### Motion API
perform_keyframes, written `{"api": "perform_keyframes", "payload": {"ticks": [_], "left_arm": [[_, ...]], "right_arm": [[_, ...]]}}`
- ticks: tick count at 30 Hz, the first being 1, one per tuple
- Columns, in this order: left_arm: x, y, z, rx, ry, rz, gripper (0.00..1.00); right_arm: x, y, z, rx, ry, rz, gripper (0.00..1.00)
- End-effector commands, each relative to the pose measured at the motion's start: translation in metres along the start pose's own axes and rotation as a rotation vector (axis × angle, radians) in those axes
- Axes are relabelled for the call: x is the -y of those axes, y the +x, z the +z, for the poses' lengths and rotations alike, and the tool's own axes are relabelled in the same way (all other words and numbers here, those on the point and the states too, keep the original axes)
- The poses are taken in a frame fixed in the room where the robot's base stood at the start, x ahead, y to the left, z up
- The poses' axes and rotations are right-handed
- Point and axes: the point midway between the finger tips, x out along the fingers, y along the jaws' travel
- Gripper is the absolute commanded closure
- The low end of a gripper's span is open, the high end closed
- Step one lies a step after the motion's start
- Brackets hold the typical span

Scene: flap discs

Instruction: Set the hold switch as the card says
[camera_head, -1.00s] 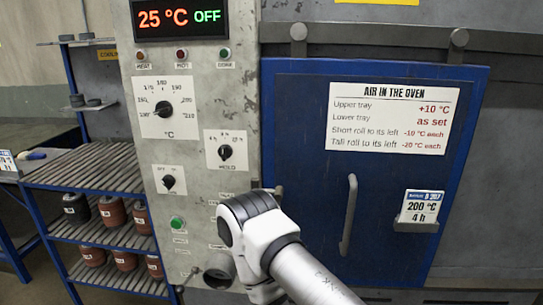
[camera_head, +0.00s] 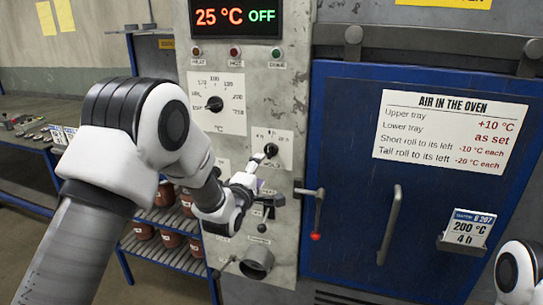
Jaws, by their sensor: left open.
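The hold switch (camera_head: 270,150) is a small black knob on a white plate with hour marks, on the grey control panel (camera_head: 285,95). Its exact setting is too small to read. The batch card (camera_head: 468,228) on the blue oven door reads 200 °C and 4 h. My left gripper (camera_head: 266,180) is open at the panel, just below the hold switch. Its upper finger is close to the knob; I cannot tell whether they touch. My arm hides the smaller dial below. Part of my right arm shows at the lower right edge, but its gripper is out of view.
The display (camera_head: 236,18) reads 25 °C OFF. The temperature dial (camera_head: 215,104) sits left of and above the hold switch. A latch lever with a red ball (camera_head: 316,236) and the door handle (camera_head: 390,225) stick out to the right. A rack (camera_head: 170,226) holds several reddish rolls.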

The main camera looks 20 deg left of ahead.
Motion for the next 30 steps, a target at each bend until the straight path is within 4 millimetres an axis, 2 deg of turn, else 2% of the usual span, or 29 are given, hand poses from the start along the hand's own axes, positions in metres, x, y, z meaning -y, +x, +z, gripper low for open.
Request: {"api": "perform_keyframes", "payload": {"ticks": [1, 3, 13, 17, 23, 25, 28, 29, 30], "left_arm": [[-0.011, 0.004, 0.0, 0.001, -0.023, 0.022, 0.3], [-0.016, 0.011, 0.0, 0.001, -0.036, 0.032, 0.3], [-0.016, 0.07, 0.0, 0.001, -0.034, 0.027, 0.3], [-0.014, 0.08, 0.0, 0.001, -0.034, 0.026, 0.3], [-0.013, 0.081, 0.0, 0.001, -0.033, 0.024, 0.3], [-0.013, 0.08, 0.0, 0.001, -0.033, 0.024, 0.48], [-0.013, 0.08, 0.0, 0.001, -0.033, 0.024, 0.83], [-0.013, 0.08, 0.0, 0.001, -0.033, 0.024, 0.9], [-0.013, 0.08, 0.0, 0.001, -0.033, 0.024, 0.9]], "right_arm": [[0.0, -0.002, 0.0, 0.0, 0.0, 0.0, 0.6], [0.0, -0.006, 0.0, 0.001, 0.0, 0.0, 0.6], [0.0, -0.031, 0.0, 0.0, 0.001, 0.0, 0.6], [0.0, -0.033, 0.0, 0.001, 0.001, 0.0, 0.6], [0.0, -0.032, 0.0, 0.001, 0.001, 0.0, 0.6], [0.0, -0.032, 0.0, 0.001, 0.001, 0.0, 0.6], [0.0, -0.032, 0.0, 0.001, 0.001, 0.0, 0.6], [0.0, -0.032, 0.0, 0.001, 0.001, 0.0, 0.6], [0.0, -0.032, 0.0, 0.001, 0.001, 0.0, 0.6]]}}
